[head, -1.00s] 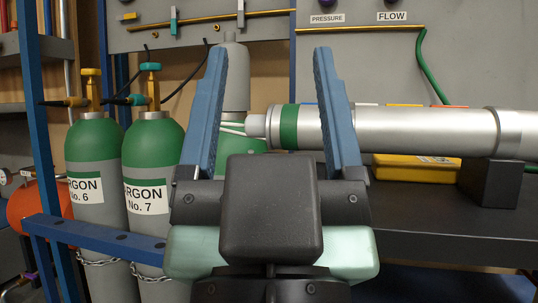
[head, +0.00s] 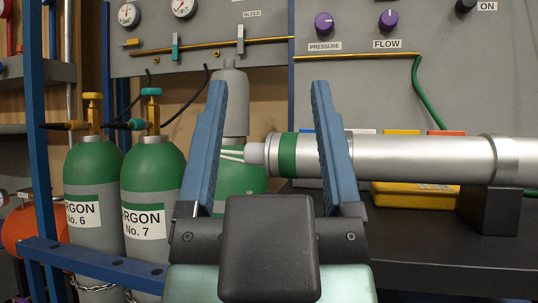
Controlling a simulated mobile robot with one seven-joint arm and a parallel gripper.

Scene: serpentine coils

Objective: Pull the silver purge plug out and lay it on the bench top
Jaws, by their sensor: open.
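A silver tube (head: 415,157) with a green band (head: 288,155) lies level above the dark bench top (head: 405,225). At its left end is a small silver-grey stub (head: 256,153), which seems to be the purge plug. Pale thin strands show just left of it. My gripper (head: 268,88) is open, with its two blue fingers pointing up in the picture. The stub and green band show between the fingers. The right finger covers part of the tube. I cannot tell whether either finger touches it. Nothing is seen held.
A dark block (head: 487,207) supports the tube at right, and a yellow case (head: 415,195) lies behind it. Argon cylinders (head: 153,205) stand at left behind a blue rail (head: 95,267). The dark bench top in front of the tube at right is bare.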

